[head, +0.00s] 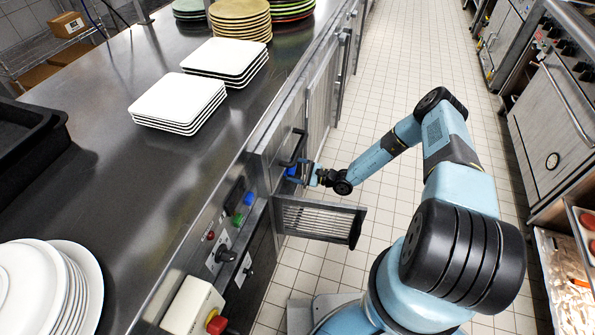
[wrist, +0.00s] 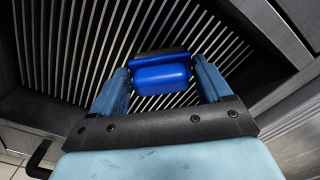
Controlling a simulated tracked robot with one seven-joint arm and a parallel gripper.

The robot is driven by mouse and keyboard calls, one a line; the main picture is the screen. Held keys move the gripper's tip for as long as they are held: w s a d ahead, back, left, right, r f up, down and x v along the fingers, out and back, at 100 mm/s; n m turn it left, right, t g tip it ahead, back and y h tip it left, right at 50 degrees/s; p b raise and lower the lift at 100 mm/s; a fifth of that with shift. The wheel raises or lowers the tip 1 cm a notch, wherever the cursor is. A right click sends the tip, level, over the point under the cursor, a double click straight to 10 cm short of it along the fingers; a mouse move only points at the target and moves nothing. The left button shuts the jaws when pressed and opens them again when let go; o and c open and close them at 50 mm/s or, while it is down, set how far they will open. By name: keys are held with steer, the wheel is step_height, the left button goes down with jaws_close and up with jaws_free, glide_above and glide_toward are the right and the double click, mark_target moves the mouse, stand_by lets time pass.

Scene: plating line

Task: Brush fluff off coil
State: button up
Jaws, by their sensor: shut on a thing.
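My gripper (head: 302,176) is shut on a blue brush (wrist: 160,76) at an opening in the counter front. In the wrist view the brush's blue body lies between my two fingers (wrist: 161,92), with a dark strip along its far side. Behind it, pale parallel fins of the coil (wrist: 80,45) fan across a dark recess. The brush is in front of the fins; I cannot tell whether it touches them. In the head view the coil is hidden inside the cabinet. I cannot make out any fluff clearly.
A slatted panel (head: 318,222) stands open, out from the counter front, just below my gripper. Knobs and buttons (head: 224,255) sit on the front nearby. White square plates (head: 178,100) are stacked on the counter (head: 110,165). The tiled aisle floor (head: 385,70) is clear.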

steer(key=shift+x, duration=0.9)
stand_by(0.3)
steer(key=w, duration=0.2)
steer(key=w+d, duration=0.1)
steer(key=shift+w+d, duration=0.2)
steer(key=shift+w, duration=0.2)
steer(key=shift+a, duration=0.1)
steer(key=shift+s+a, duration=0.45)
steer(key=shift+s, duration=0.4)
steer(key=shift+s+a, duration=0.3)
steer(key=shift+s, duration=0.25)
steer(key=shift+s+a, duration=0.3)
steer(key=shift+s, duration=0.2)
steer(key=shift+c, duration=1.3)
